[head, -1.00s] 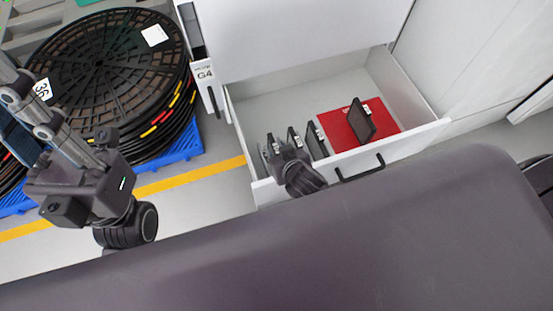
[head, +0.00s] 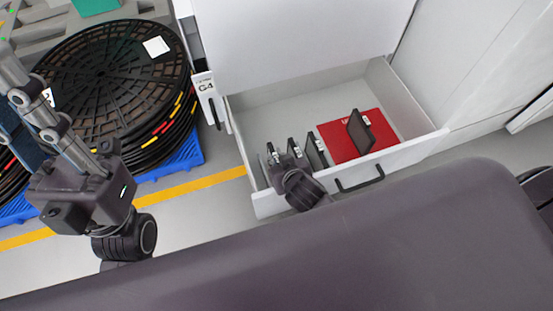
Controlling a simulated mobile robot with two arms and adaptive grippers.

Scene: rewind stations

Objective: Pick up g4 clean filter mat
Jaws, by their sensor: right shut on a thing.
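The open drawer (head: 409,153) under the G4 label holds several thin dark filter mats with white tags. One mat (head: 317,151) stands upright just right of my right gripper, and another mat (head: 360,131) leans over a red sheet. Two more stand at the left end, the leftmost mat (head: 271,155) and one beside it (head: 293,147). My right gripper (head: 285,166) is inside the drawer's front left part, shut on a mat there. Its own wrist hides the fingertips, so which of the left mats is held is unclear.
The red sheet (head: 384,127) lies on the drawer floor at the right. The drawer's front wall with a black handle (head: 360,183) is close to my arm. Stacked black reels (head: 110,75) stand on a blue pallet (head: 180,158) to the left.

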